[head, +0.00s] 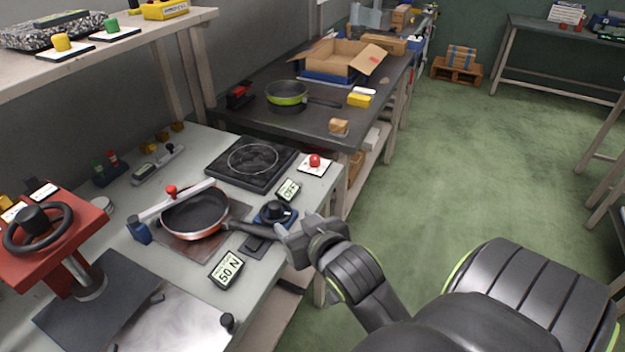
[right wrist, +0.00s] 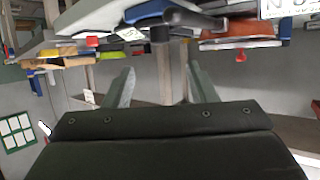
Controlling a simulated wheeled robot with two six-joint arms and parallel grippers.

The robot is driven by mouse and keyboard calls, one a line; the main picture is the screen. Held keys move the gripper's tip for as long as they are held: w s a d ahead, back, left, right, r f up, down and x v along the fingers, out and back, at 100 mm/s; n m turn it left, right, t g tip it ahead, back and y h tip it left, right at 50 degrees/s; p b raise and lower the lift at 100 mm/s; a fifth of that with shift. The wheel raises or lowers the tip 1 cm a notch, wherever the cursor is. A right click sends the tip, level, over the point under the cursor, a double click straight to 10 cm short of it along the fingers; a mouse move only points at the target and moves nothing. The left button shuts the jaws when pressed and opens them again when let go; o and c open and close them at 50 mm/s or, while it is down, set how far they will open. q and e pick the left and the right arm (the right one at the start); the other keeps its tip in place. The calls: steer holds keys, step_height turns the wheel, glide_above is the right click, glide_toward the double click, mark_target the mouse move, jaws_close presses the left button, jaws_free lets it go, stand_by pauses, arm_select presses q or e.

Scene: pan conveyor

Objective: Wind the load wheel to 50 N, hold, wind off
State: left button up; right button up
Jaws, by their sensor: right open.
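The load wheel (head: 38,228), a dark hand wheel, sits on a red stand at the left of the near bench. An orange pan (head: 196,213) with a dark inside lies on a brown plate, a pale bar with a red knob across it. A display (head: 227,269) in front of the pan reads "50 N". My right gripper (head: 300,240) is by the end of the pan's handle at the bench's right edge, far from the wheel. In the right wrist view its two fingers (right wrist: 161,88) are apart with nothing held between them. My left gripper is not in view.
A blue-based dial (head: 275,212) and a display reading "OFF" (head: 289,189) stand near the handle. A hob (head: 252,160) and a red button (head: 315,161) lie behind. A green pan (head: 287,93) is on the far bench. The green floor at right is open.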

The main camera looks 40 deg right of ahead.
steer(key=p+v, duration=0.5)
steer(key=v, duration=0.1)
stand_by(0.7)
step_height(320, 180, down, 32)
steer(key=s+n+g+y, duration=0.1)
steer(key=s+g+y, duration=0.15)
steer(key=g, duration=0.25)
steer(key=s+f+g, duration=0.3)
steer(key=s+f, duration=0.7)
steer(key=s, duration=0.3)
steer(key=s+d+f+g, duration=0.1)
steer(key=s+f+g, duration=0.2)
steer(key=s+f, duration=0.8)
steer(key=shift+s+d+n+g, duration=0.3)
steer(key=shift+s+n+g, duration=0.1)
steer(key=shift+s, duration=0.55)
steer(key=shift+h, duration=0.25)
stand_by(0.5)
